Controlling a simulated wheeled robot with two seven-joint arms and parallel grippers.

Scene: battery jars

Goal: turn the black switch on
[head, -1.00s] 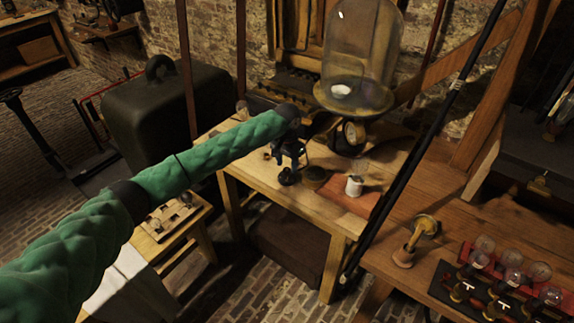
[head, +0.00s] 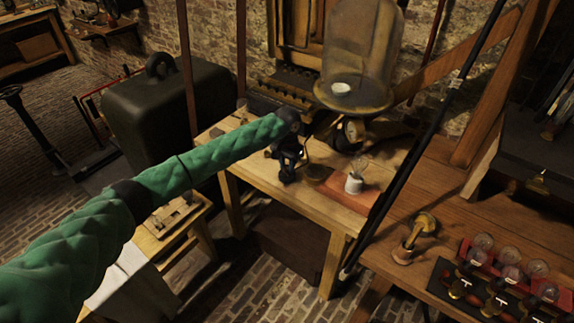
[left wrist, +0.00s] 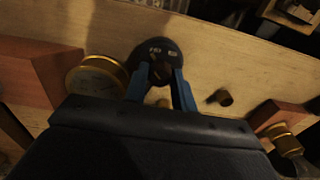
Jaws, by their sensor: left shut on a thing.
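The black switch shows in the left wrist view as a round dark base (left wrist: 172,50) with small pale markings, lying on the wooden bench. My left gripper (left wrist: 161,80) has its two blue fingers over the base, shut on the small dark handle at its middle. In the head view my green left arm reaches in from the left, and the left gripper (head: 286,156) points down at the switch (head: 287,175) on the bench. The fingers hide much of the handle, so its on or off position cannot be told. My right gripper is not in view.
A brass-rimmed round dial (left wrist: 97,80) lies close beside the switch. A white holder with a bulb (head: 354,184) stands on a reddish board. A glass bell jar (head: 362,50) stands behind. A dark slanting pole (head: 420,150) crosses in front of the bench's right end.

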